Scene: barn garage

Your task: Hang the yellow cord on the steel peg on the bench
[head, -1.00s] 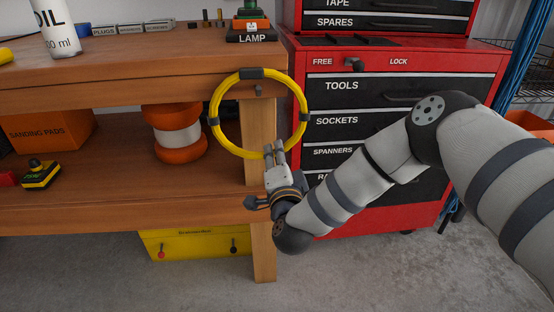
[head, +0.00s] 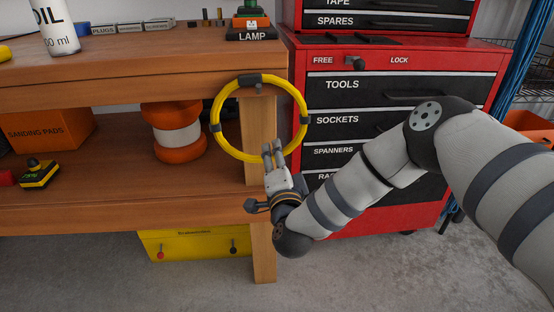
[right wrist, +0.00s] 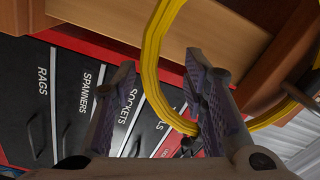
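The yellow cord (head: 219,99) is a round coil with dark ties, upright in front of the bench leg in the head view. Its top tie sits right over the steel peg (head: 259,89), a small dark stub at the bench's front edge; the coil seems to rest on it. My right gripper (head: 273,150) is at the coil's lower edge. In the right wrist view its fingers (right wrist: 160,70) stand apart, with the cord (right wrist: 152,65) running between them and passing behind one finger. My left gripper is out of view.
A red tool cabinet (head: 400,60) is close on the right. A yellow box (head: 190,245) sits below.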

